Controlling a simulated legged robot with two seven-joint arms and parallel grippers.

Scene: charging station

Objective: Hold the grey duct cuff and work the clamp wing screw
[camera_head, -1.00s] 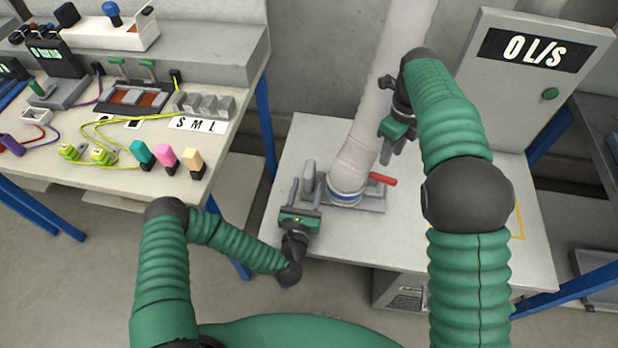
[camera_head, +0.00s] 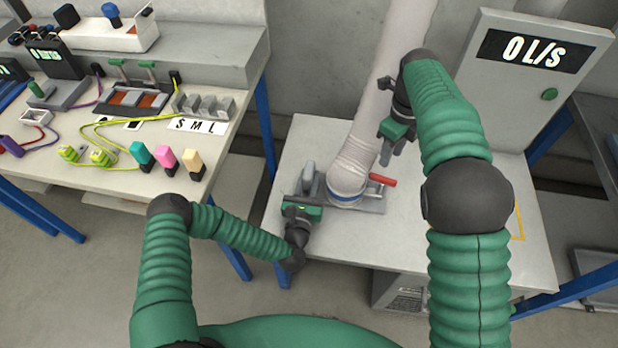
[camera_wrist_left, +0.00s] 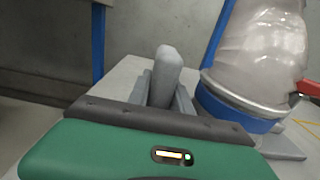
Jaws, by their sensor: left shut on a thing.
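A pale, ribbed duct (camera_head: 377,110) comes down to a collar with a blue band (camera_head: 346,195) on a grey base plate (camera_head: 372,205). A grey upright tab (camera_head: 308,175) stands at the left of the collar, apparently the grey cuff's grip. The left wrist view shows this tab (camera_wrist_left: 165,72) between my fingers. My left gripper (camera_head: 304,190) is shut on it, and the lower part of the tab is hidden. The red wing screw (camera_head: 383,180) sticks out at the collar's right. My right gripper (camera_head: 391,152) hangs above and right of it, apart from it; its jaw opening is unclear.
The workbench (camera_head: 100,185) at left holds coloured plugs and cables. The pale table (camera_head: 440,220) is clear right of the collar.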

